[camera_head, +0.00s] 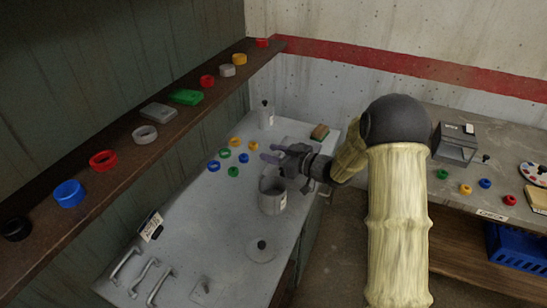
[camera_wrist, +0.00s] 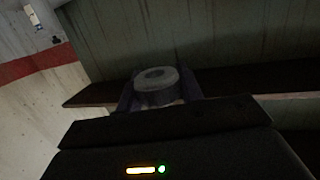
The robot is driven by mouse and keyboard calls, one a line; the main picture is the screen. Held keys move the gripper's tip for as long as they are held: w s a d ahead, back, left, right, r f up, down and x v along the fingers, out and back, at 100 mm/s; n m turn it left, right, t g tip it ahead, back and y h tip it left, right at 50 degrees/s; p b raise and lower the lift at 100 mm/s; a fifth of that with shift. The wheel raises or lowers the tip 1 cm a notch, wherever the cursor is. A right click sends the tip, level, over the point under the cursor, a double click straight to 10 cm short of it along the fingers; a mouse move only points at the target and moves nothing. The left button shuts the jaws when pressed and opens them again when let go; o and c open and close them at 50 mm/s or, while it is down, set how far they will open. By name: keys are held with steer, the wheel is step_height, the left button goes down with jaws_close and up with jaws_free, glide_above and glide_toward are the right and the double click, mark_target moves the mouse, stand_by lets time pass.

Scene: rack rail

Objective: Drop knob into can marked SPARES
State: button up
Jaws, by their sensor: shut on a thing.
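My gripper (camera_head: 270,152) is shut on a grey round knob, above the bench. In the wrist view the knob (camera_wrist: 156,84) sits between the two purple fingers, its ringed top face showing. In the head view I cannot make out the knob. An open grey can (camera_head: 271,196) stands on the bench just below and in front of my gripper. It has a small pale label, too small to read, so I cannot tell whether it says SPARES.
A round lid (camera_head: 261,249) with a dark knob lies nearer on the bench. A lidded canister (camera_head: 266,116) stands at the back. Several coloured rings (camera_head: 225,153) lie left of my gripper. A long brown shelf (camera_head: 128,168) with rings runs along the left wall.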

step_height(320, 180, down, 6)
steer(key=b, duration=0.4)
stand_by(0.4)
steer(key=o, duration=1.1)
steer(key=shift+c, duration=0.2)
steer(key=shift+d, duration=0.1)
steer(key=b+v, duration=0.2)
steer(key=v, duration=1.5)
steer(key=shift+b, duration=0.4)
